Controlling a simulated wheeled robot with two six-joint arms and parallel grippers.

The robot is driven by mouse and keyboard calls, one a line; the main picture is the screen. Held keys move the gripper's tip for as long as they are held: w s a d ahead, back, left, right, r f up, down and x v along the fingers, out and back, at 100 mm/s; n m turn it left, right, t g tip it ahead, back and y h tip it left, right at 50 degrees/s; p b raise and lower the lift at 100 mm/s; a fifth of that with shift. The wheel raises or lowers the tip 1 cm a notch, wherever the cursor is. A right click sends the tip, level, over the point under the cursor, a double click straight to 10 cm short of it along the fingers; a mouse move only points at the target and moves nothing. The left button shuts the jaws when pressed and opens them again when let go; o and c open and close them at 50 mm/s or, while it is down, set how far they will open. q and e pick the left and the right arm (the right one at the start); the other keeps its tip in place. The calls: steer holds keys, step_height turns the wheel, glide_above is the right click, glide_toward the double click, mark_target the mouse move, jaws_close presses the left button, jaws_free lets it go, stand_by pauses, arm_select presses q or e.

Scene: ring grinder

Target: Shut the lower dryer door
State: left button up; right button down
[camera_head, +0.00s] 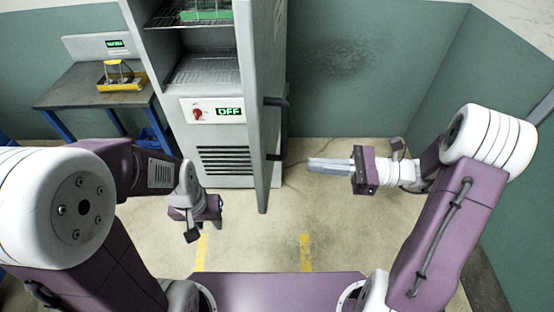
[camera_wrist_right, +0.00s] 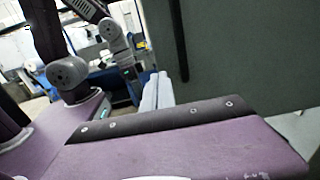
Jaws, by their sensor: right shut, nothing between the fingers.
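The tall grey dryer (camera_head: 222,180) stands at centre-left in the head view, its shelf compartment uncovered. A grey door (camera_head: 262,60) stands swung out from its right side, seen nearly edge-on, with a dark handle (camera_head: 281,130) on its right-hand face. In the right wrist view, a grey-green panel (camera_wrist_right: 250,50) with a dark bar (camera_wrist_right: 178,40) appears to be this door. My right gripper (camera_head: 312,165) is shut and empty, right of the door and pointing left, apart from the handle. My left gripper (camera_head: 192,234) hangs low before the dryer; its fingers are unclear.
The dryer's panel has a red knob (camera_head: 198,114) and an OFF display (camera_head: 229,112). A green item (camera_head: 205,14) lies on the upper rack. A table (camera_head: 75,92) with a yellow tray (camera_head: 122,85) stands left. Floor right of the door is clear up to the wall.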

mark_target(263, 159)
steer(key=a, duration=0.3)
steer(key=w+a+p, duration=0.1)
steer(key=a, duration=0.5)
steer(key=shift+w+a, duration=0.2)
steer(key=shift+w+a+f, duration=0.1)
steer(key=shift+w+a, duration=0.05)
steer(key=shift+a, duration=0.15)
